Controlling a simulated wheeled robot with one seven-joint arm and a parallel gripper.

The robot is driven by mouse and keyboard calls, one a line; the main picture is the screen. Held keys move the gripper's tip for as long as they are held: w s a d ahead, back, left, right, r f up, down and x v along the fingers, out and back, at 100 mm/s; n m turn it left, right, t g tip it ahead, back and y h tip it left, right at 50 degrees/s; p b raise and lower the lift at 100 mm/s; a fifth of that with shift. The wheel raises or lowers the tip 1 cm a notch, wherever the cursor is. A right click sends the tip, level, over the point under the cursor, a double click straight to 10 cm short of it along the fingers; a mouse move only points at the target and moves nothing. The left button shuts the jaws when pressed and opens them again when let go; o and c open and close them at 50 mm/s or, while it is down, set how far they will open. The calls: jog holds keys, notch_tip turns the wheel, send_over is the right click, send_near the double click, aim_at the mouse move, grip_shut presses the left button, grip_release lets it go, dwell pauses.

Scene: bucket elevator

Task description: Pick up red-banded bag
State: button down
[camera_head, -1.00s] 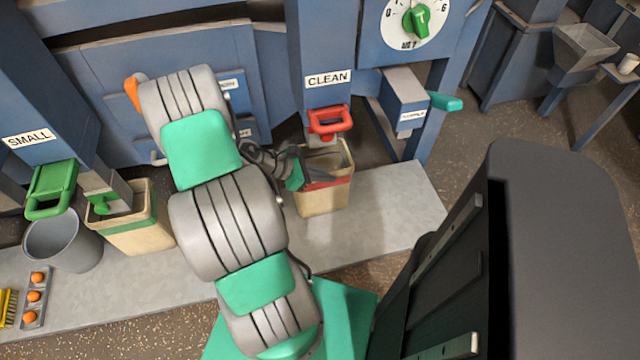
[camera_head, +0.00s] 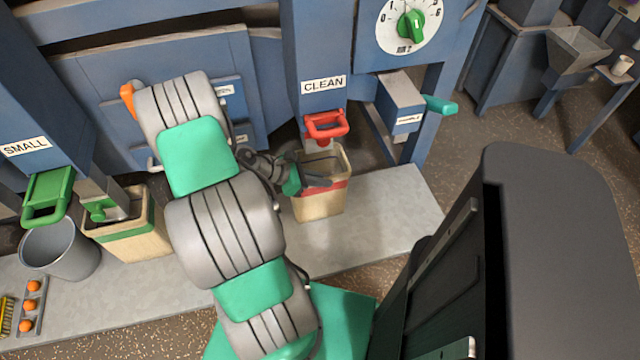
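The red-banded bag (camera_head: 320,205) is a tan, open-topped bag with a red band near its top. It stands upright on the grey ledge under the spout marked CLEAN. My gripper (camera_head: 318,182) is at the left side of the bag's top, with its dark fingers reaching over the bag's mouth and front rim. Whether the fingers touch the bag or close on its rim is too small to tell. My arm covers the area left of the bag.
A red handle (camera_head: 326,124) hangs just above the bag. A green-banded bag (camera_head: 138,236) and a grey bucket (camera_head: 58,250) stand on the left. A box with a teal handle (camera_head: 441,105) is at right. The grey ledge (camera_head: 395,205) right of the bag is clear.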

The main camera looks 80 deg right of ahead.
jog(key=shift+r, duration=0.25)
